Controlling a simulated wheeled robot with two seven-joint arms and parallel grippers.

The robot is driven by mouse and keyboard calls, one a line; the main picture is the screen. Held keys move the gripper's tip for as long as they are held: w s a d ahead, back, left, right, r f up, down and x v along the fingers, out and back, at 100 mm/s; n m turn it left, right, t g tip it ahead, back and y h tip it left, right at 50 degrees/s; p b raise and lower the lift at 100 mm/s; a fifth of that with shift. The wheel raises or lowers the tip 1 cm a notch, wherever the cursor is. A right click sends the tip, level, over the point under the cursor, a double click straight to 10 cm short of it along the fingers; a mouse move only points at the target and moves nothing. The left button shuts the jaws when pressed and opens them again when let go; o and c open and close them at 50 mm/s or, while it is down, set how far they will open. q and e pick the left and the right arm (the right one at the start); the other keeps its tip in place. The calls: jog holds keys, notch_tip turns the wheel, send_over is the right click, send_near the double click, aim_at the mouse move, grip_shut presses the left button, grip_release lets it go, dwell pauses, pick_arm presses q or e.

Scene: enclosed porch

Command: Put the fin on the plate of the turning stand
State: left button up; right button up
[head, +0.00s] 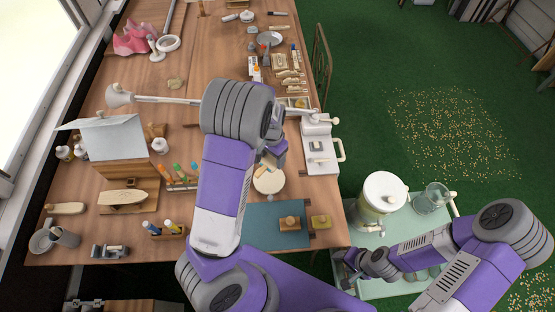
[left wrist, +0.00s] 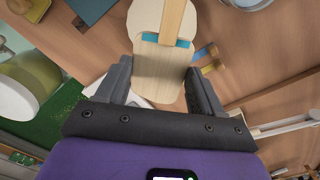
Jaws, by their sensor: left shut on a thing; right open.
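My left gripper (head: 270,163) is shut on a pale wooden piece (left wrist: 162,75), which I take to be the fin; it shows between the fingers in the left wrist view, by a teal band and a tan wooden strip. Just past it is a pale round disc (left wrist: 142,14), seemingly the turning stand's plate, which also shows in the head view (head: 269,184) below the gripper. The arm and the held piece hide part of it, and I cannot tell whether the two touch. My right gripper (head: 352,268) is open and empty at the green side table.
A teal mat (head: 262,226) with a wooden block lies at the bench's near edge. A bottle rack (head: 166,232) and a small roofed wooden box (head: 112,150) stand left. A white lidded pot (head: 383,192) and glass jar (head: 432,199) stand on the side table.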

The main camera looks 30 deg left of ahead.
aim_at(271, 162)
pick_arm(q)
jog(key=f, duration=0.3)
jog(key=f+b, duration=0.1)
jog(key=shift+s+f, duration=0.4)
jog(key=shift+w+f+b, duration=0.1)
jog(key=shift+f+b, duration=0.25)
jog(key=shift+f, duration=1.9)
pick_arm(e)
jog(key=shift+s+f, duration=0.25)
jog(key=shift+f, duration=0.6)
pick_arm(q)
jog(key=shift+f, duration=0.1)
pick_arm(e)
jog(key=shift+f, duration=0.1)
pick_arm(q)
jog(key=o, duration=1)
jog(key=shift+f, duration=0.1)
jog(key=shift+o, duration=0.2)
jog(key=shift+r, duration=0.2)
notch_tip(271, 162, up, 12)
jog(key=shift+r+p, duration=0.1)
jog(key=shift+p, duration=1)
pick_arm(e)
notch_tip(271, 162, up, 2)
jog(key=shift+r, duration=0.2)
